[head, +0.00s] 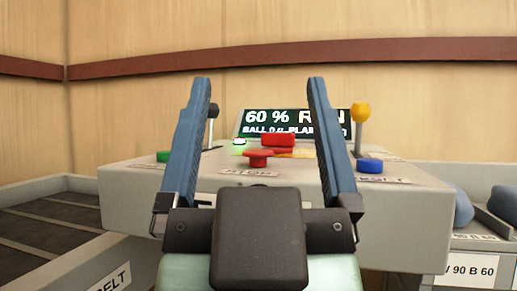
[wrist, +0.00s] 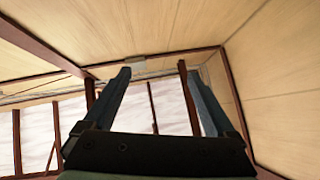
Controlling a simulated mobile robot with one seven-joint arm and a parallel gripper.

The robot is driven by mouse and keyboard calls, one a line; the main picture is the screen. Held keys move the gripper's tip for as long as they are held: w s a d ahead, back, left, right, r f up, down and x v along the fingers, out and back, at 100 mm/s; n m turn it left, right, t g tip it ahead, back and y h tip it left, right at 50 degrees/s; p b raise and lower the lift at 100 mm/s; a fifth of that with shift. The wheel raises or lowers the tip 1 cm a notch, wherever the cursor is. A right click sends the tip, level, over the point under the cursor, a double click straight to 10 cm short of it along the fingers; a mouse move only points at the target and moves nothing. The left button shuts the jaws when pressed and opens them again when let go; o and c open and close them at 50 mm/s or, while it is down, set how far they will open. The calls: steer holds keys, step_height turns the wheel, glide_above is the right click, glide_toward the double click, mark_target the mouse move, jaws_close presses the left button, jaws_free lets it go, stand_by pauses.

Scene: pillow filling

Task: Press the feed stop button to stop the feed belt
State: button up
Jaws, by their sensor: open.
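The grey control console (head: 215,222) stands ahead of me in the head view. On its top is a red mushroom button (head: 258,157), with a white label (head: 250,172) in front of it that I cannot read clearly. A larger red block-like part (head: 278,139) sits just behind it. A green button (head: 163,156) is at the left and a blue button (head: 370,165) at the right. My gripper (head: 260,85) is open and empty, its fingers framing the red button. It also shows open in the wrist view (wrist: 155,70). I see no contact with any button.
A display (head: 290,122) behind the buttons reads 60 % and partly hidden text like RUN. A black-knobbed lever (head: 213,110) and a yellow-knobbed lever (head: 361,112) stand up. A dark belt (head: 45,228) lies left.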

jaws_close()
stand_by(1.5)
